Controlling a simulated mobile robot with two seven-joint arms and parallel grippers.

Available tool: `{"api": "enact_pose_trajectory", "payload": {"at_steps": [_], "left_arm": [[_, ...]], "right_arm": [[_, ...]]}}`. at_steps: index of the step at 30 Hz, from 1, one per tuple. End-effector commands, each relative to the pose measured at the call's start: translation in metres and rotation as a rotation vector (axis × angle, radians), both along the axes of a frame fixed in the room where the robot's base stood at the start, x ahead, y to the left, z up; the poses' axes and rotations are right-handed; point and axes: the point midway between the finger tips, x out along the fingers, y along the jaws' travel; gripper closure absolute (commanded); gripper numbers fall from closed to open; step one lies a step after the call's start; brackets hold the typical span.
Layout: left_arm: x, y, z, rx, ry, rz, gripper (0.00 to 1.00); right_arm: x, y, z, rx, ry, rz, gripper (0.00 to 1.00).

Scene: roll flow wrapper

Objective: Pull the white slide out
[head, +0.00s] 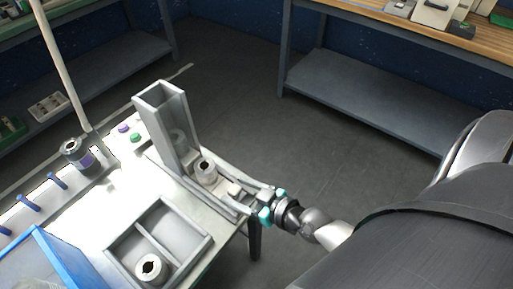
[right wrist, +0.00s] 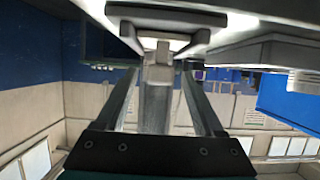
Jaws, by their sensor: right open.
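The white slide (head: 235,189) lies in the grey rails at the foot of a tall grey square chute (head: 168,118). Its light end also shows in the right wrist view (right wrist: 158,75). My right gripper (head: 263,203) is at the outer end of the rails, at the table's edge. It is open; in the right wrist view its two fingers stand either side of the slide's end, with gaps visible. Whether either finger touches it I cannot tell. A grey roll with a dark hole (head: 206,170) stands at the chute's foot. My left gripper is not in view.
A grey divided tray (head: 185,235) on the table holds another roll (head: 151,268). A dark roll (head: 77,152), blue pegs and a blue-edged box (head: 62,255) are at left. Purple and green buttons stand near the chute. Open floor lies beyond the table.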

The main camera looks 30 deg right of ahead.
Motion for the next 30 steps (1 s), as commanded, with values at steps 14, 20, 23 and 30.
{"api": "enact_pose_trajectory", "payload": {"at_steps": [14, 20, 23, 30], "left_arm": [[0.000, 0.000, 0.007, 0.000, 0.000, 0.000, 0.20], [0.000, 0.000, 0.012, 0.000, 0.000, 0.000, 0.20], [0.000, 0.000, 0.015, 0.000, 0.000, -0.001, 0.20], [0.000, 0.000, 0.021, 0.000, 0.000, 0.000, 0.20]], "right_arm": [[-0.037, -0.013, 0.016, -0.004, 0.004, 0.003, 0.30], [-0.067, -0.024, 0.029, -0.003, 0.004, 0.004, 0.30], [-0.081, -0.029, 0.035, -0.004, 0.005, 0.003, 0.30], [-0.112, -0.040, 0.049, -0.002, 0.003, 0.003, 0.30]]}}
